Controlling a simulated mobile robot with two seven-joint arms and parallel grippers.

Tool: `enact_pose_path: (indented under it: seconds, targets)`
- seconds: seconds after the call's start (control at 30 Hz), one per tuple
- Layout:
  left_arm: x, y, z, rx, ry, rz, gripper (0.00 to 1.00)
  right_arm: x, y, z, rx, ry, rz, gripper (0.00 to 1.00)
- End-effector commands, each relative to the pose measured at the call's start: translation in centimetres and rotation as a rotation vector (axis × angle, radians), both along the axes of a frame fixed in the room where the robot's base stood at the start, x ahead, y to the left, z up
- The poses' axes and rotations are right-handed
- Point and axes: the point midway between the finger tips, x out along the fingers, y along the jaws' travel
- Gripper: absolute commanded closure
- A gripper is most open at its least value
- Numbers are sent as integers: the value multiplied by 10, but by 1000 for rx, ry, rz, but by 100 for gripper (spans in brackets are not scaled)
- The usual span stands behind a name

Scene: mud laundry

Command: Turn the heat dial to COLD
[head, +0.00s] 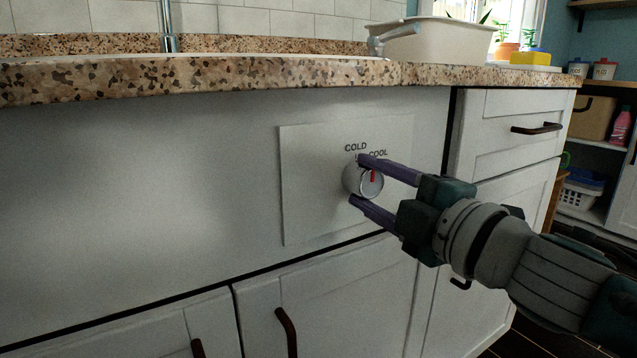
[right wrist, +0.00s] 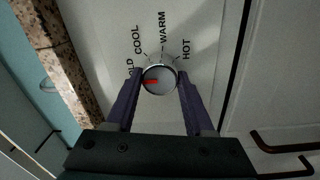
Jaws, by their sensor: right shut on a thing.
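The heat dial (head: 368,181) is a round silver knob with a red mark, on a white panel (head: 305,200) below the counter. My right gripper (head: 357,179) is shut on the dial, one purple finger above it and one below. In the right wrist view the dial (right wrist: 159,80) sits between the fingertips. Its red mark points left there, toward the counter side, and roughly up in the head view. COLD, COOL, WARM and HOT labels show in the right wrist view; a finger partly covers COLD. My left gripper is out of view.
A granite countertop (head: 250,75) overhangs the panel. Cabinet doors with dark handles (head: 286,330) lie below, and a drawer (head: 515,120) is to the right. A white tub (head: 435,42) stands on the counter.

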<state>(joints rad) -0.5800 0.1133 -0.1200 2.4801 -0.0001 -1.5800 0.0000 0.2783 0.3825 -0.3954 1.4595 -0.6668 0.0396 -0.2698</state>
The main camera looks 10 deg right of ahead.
Motion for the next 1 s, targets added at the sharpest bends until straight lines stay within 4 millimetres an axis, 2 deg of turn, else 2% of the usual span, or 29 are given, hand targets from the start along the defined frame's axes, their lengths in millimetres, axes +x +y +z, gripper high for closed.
enact_pose_path:
  seconds: [0.13, 0.17, 0.4, 0.77, 1.0]
  targets:
    - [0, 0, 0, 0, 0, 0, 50, 0, 0, 0, -4, -1, 0, 100]
    - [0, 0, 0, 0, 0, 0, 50, 0, 0, 0, -4, -1, 0, 46]
    - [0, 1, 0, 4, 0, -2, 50, 0, 0, 0, -2, -1, 0, 19]
    - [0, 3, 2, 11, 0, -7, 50, -5, -2, 0, 0, 1, -1, 17]
    - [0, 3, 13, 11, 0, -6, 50, -40, -15, -1, 0, 4, 0, 17]
